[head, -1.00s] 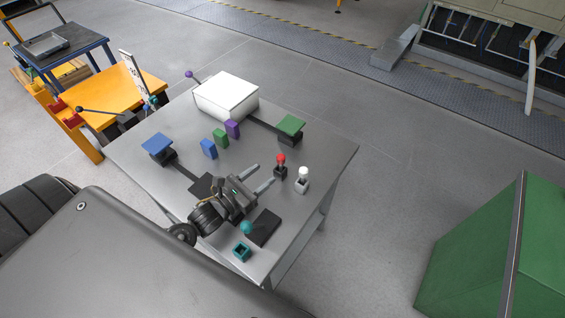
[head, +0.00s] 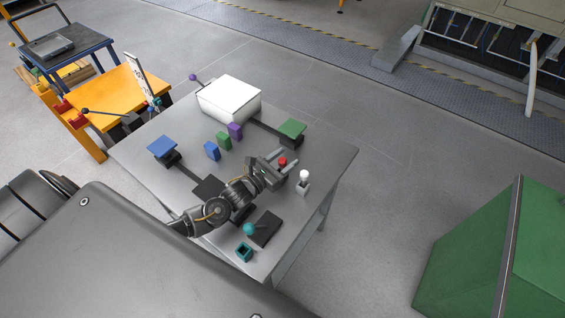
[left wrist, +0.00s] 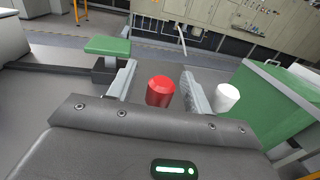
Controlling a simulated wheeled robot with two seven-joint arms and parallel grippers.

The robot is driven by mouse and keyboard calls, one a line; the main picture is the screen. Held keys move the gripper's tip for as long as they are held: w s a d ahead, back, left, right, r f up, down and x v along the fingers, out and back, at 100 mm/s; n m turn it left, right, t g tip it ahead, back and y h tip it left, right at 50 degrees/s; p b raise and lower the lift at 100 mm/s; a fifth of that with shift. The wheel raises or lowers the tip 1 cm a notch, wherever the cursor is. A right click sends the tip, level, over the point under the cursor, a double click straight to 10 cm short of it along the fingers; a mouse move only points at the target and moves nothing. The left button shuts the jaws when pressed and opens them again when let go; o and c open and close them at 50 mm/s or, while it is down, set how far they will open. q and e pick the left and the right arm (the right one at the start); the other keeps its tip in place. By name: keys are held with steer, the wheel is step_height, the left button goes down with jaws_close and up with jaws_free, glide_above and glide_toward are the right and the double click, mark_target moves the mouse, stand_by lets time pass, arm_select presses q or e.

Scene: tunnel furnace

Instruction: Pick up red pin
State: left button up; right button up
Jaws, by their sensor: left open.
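The red pin (head: 282,161) stands on the grey metal table (head: 335,160), and only its red top shows clearly in the head view. My left gripper (head: 282,158) is open, with its fingers on either side of the red pin. In the left wrist view the red pin (left wrist: 160,91) sits between the two spread fingers (left wrist: 158,85), with a gap on each side. The pin's lower part is hidden by the gripper. My right gripper is not in view.
A white-topped pin (head: 304,177) stands close to the right finger. A teal ball (head: 249,229) and teal socket (head: 244,252) are near the front.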

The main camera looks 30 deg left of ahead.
arm_select(q)
steer(key=shift+w+d, duration=0.2)
steer(key=shift+w, duration=0.25)
jaws_close()
step_height(320, 180, up, 10)
steer(key=s+d+r+m+g+h, duration=0.1)
steer(key=s+d+r+m+h, duration=0.1)
steer(key=s+r, duration=0.5)
steer(key=s+d+h, duration=0.1)
steer(key=s, duration=0.2)
steer(key=shift+s+d+r+b, duration=0.15)
steer(key=shift+s+r+b, duration=0.15)
steer(key=shift+r+b, duration=0.1)
